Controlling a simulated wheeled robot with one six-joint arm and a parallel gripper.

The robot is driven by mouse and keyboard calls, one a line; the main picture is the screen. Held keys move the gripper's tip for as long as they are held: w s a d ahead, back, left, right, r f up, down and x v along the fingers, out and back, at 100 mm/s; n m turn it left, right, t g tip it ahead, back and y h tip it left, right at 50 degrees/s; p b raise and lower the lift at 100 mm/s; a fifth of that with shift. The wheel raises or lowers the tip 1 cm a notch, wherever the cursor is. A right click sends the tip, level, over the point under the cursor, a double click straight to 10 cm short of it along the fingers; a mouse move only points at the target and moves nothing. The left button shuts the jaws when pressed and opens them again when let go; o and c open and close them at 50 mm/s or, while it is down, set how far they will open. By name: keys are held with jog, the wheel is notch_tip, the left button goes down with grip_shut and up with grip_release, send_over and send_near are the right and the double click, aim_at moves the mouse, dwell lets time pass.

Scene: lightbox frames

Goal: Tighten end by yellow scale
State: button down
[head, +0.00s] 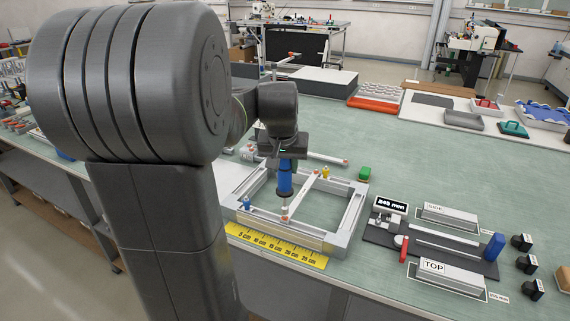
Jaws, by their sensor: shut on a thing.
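My gripper (285,161) is shut on a blue-handled driver (285,181) and holds it upright, pointing down. A light metal frame (349,222) lies on the bench. A white crossbar (304,193) runs across it, with red-marked ends. The near end (285,217) is by the yellow scale (276,246), which lies along the frame's near side. The driver's tip is over or at this near end; contact cannot be told. The far end (325,172) is by a yellow piece.
A display (391,205) reading 245 mm stands right of the frame, by a dark measuring fixture. Blocks marked TOP (450,277) and SIDE (447,215) lie there. A green block (364,173) sits behind the frame. Bench behind the fixture is clear.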

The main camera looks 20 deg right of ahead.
jog(key=shift+f+b, duration=0.85)
jog(key=shift+f, duration=0.3)
dwell(0.4)
jog(key=shift+s+a+f, duration=0.1)
jog(key=shift+f, duration=0.2)
dwell(1.5)
jog(key=shift+r+p, duration=0.55)
jog(key=shift+r, duration=0.15)
jog(key=shift+r+p, duration=1.5)
jog(key=shift+r, duration=0.55)
